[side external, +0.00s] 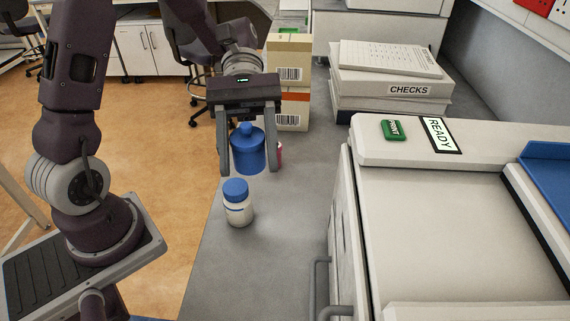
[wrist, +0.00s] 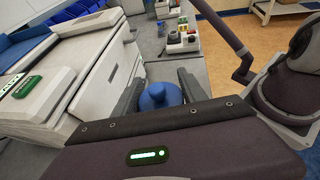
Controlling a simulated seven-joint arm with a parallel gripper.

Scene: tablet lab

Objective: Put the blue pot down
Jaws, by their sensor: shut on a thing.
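The blue pot (side external: 248,153), with a rounded knob on top, is upright between the two fingers of my gripper (side external: 247,168). My gripper is shut on it from above. In the wrist view, the pot (wrist: 160,95) shows between the dark fingers (wrist: 158,92), with its lower part hidden behind the gripper body. The pot is over the grey bench (side external: 275,245); I cannot tell whether its base touches the surface or hangs above it.
A white bottle with a blue cap (side external: 237,205) stands in front of the pot. A pinkish-red item (side external: 279,153) is partly hidden behind the right finger. Cartons (side external: 289,72) stand behind, and a white machine (side external: 440,220) is at right.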

